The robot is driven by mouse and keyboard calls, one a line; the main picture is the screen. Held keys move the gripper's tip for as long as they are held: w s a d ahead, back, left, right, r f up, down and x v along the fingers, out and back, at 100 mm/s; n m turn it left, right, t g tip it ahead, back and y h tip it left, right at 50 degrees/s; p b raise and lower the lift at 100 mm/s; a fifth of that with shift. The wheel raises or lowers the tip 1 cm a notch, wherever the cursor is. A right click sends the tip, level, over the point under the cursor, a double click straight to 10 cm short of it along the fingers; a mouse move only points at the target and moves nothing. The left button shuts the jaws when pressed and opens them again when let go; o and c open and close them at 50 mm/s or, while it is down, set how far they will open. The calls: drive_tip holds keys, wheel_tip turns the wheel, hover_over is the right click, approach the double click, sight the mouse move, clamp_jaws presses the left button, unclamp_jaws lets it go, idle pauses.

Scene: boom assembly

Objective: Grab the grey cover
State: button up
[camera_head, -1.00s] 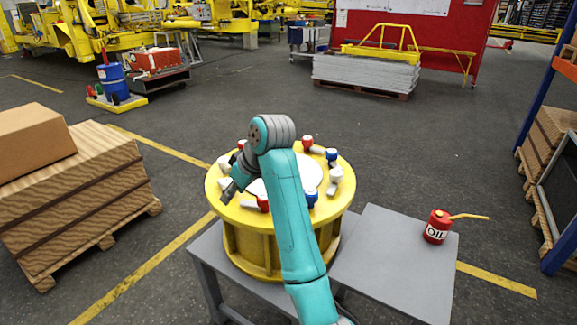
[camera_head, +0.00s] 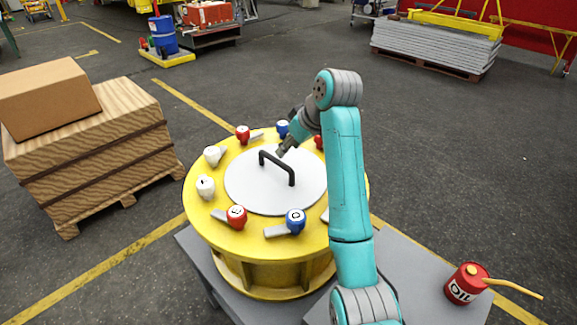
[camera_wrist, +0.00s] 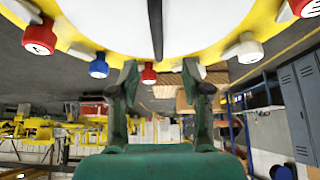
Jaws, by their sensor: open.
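The grey cover (camera_head: 250,196) is a flat light-grey disc with a black arched handle (camera_head: 277,163). It lies on top of the round yellow drum (camera_head: 210,232). In the wrist view the cover (camera_wrist: 125,22) is at the top, with the handle (camera_wrist: 156,25) as a dark upright bar. My gripper (camera_head: 284,148) is close to the back of the handle in the head view, tilted down toward it. In the wrist view its two fingers (camera_wrist: 159,72) are spread with nothing between them. The handle lies in line with the gap, and I see no contact.
Several red, blue and white knobbed clamps, such as a red one (camera_head: 237,216) and a blue one (camera_head: 296,220), ring the cover. A grey table (camera_head: 420,275) carries a red oil can (camera_head: 465,284) at right. A wooden crate stack (camera_head: 95,150) stands left.

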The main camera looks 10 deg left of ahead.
sight(275, 158)
drive_tip(key=shift+w+a+f, duration=0.15)
drive_tip(key=shift+w+f, duration=0.05)
drive_tip(key=shift+f, duration=0.15)
drive_tip(key=x, duration=0.4)
drive_tip(key=shift+w+f, duration=0.2)
drive_tip(key=shift+f, duration=0.05)
drive_tip(key=shift+x, duration=2.7)
drive_tip(key=shift+a+r, duration=0.2)
clamp_jaws()
drive_tip(key=shift+w+r, duration=0.15)
drive_tip(key=shift+r, duration=0.1)
